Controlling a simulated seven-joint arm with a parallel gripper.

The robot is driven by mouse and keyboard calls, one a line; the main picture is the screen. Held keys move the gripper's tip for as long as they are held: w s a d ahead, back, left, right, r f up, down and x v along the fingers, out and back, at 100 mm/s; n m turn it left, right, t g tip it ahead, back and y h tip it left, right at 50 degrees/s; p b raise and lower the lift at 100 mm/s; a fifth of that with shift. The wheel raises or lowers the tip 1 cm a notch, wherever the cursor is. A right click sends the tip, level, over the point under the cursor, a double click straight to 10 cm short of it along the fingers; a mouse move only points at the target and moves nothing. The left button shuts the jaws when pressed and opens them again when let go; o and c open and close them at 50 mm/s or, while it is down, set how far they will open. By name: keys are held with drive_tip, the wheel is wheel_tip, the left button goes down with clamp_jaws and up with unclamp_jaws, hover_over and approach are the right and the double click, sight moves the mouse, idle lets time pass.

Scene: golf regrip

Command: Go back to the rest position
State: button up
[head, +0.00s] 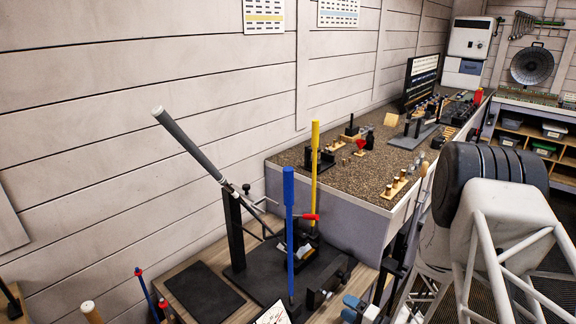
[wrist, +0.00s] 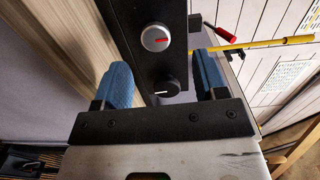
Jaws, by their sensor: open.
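My gripper (wrist: 163,75) is open, with its two blue finger pads apart in the wrist view. A black block with a silver knob (wrist: 157,38) and a black knob (wrist: 163,88) shows in the space between and beyond the pads. Whether the pads touch it I cannot tell, and I see nothing clamped. In the head view, blue pads that look like my gripper (head: 361,308) are low at the bottom edge, right of the dark base plate. A club with a grey grip (head: 190,145) leans up to the left, on a black post (head: 234,232).
A blue rod (head: 289,225) and a yellow rod (head: 315,165) stand upright by the black plate (head: 262,280). A red handle (head: 305,217) sticks out between them. A speckled bench (head: 355,185) with small fixtures runs behind. A dark mat (head: 203,291) lies at left.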

drive_tip(key=s+a+r+n+g, duration=0.2)
drive_tip(key=s+a+r+g, duration=0.15)
drive_tip(key=r, duration=0.45)
drive_tip(key=s+a+r+n+g, duration=0.25)
drive_tip(key=r+g, duration=0.25)
drive_tip(key=r, duration=0.4)
drive_tip(key=s+a+r+n+g, duration=0.2)
drive_tip(key=a+r+g, duration=0.2)
drive_tip(key=r, duration=0.4)
drive_tip(key=s+d+r+n+t+h, duration=0.1)
drive_tip(key=s+d+r+h, duration=0.1)
drive_tip(key=s+r+h, duration=0.4)
drive_tip(key=s+d+r+n+t+h, duration=0.1)
drive_tip(key=s+d+r+h, duration=0.1)
drive_tip(key=s+r+h, duration=0.5)
drive_tip(key=s+r, duration=0.6)
drive_tip(key=s, duration=0.2)
drive_tip(key=shift+d+r, duration=0.15)
drive_tip(key=shift+d, duration=0.15)
drive_tip(key=shift+t, duration=0.25)
